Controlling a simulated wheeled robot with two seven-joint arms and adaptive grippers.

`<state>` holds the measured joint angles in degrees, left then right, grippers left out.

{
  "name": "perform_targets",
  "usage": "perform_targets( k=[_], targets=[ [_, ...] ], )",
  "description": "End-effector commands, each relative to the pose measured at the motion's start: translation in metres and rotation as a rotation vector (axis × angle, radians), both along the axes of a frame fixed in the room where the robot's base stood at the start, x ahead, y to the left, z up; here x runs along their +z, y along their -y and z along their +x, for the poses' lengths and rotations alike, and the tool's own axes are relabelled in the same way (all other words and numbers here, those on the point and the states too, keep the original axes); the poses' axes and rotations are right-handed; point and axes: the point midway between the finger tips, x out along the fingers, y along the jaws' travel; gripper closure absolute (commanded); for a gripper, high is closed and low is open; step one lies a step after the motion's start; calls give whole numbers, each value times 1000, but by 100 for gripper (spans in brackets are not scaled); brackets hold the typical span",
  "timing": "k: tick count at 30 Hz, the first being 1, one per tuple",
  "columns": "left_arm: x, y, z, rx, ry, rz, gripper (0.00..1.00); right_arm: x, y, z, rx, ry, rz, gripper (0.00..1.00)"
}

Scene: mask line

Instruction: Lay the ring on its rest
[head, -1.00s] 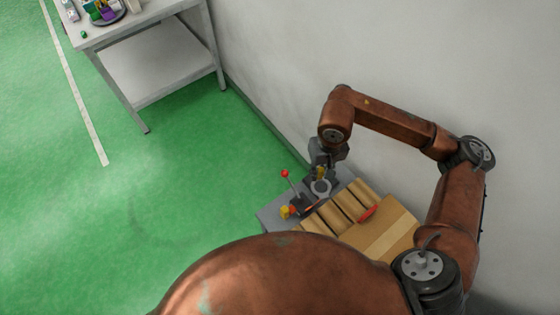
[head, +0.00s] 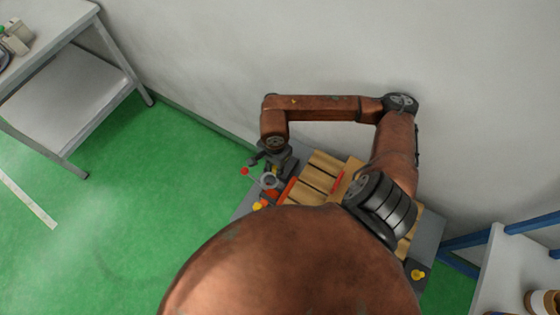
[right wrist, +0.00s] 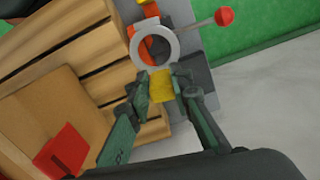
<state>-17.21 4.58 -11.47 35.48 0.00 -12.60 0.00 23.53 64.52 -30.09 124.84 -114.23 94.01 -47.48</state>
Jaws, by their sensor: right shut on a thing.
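The grey ring (right wrist: 155,45) has a yellow tab (right wrist: 161,86) at its near side. My right gripper (right wrist: 163,88) is shut on this tab in the right wrist view. The ring is over dark and orange-red parts (right wrist: 158,50) that show through its hole; I cannot tell whether it touches them. In the head view the ring (head: 269,181) is just below my right gripper (head: 274,162), close to the red-tipped lever (head: 244,171). I cannot make out which part is the rest. My left gripper is not in view.
A slatted wooden piece (head: 318,172) and a red strip (head: 338,181) lie right of the ring. A yellow knob (head: 418,274) is at the grey stand's right end. A grey table (head: 60,75) stands left, a blue-framed shelf (head: 510,265) right. The wall is close behind.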

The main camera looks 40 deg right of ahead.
Motion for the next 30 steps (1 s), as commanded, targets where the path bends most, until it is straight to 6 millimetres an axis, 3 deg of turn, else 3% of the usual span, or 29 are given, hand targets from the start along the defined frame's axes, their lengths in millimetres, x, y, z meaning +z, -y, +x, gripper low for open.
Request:
perform_targets(
  k=[6,15,20,28,30],
  targets=[
    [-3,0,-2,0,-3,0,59,-30,21,-27,-402,-10,-13,100],
    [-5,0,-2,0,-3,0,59,-45,36,-40,-648,-5,-24,100],
    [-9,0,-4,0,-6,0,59,-58,53,-20,-663,-6,-25,100],
    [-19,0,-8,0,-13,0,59,-87,92,30,-661,-7,-23,100],
    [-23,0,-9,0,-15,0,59,-103,98,38,-660,-10,-23,100]
  ],
)
